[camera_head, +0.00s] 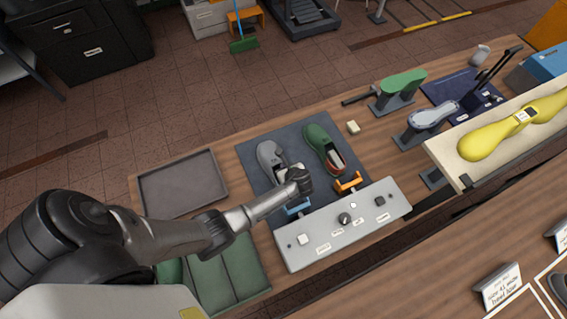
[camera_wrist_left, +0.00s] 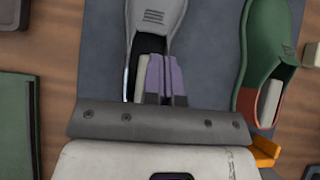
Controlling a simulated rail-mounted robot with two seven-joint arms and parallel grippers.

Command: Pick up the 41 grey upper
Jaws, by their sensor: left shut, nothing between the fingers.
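The grey upper (camera_head: 269,154) lies on a dark mat with its toe pointing away. It also shows in the wrist view (camera_wrist_left: 155,30), with laces and an open collar. My left gripper (camera_wrist_left: 167,78) is shut and empty, its purple-grey fingers over the collar opening of the grey upper. Whether they touch it I cannot tell. In the head view my left wrist hides the upper's heel end. A green upper (camera_head: 318,141) with a reddish heel lies to its right, also in the wrist view (camera_wrist_left: 262,45). No size number is readable on either upper.
The dark mat (camera_head: 246,172) bears both uppers. A grey control panel (camera_head: 318,256) with knobs lies in front. Lasts on stands (camera_head: 404,82) and a cream block (camera_head: 450,163) with yellow lasts are right.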

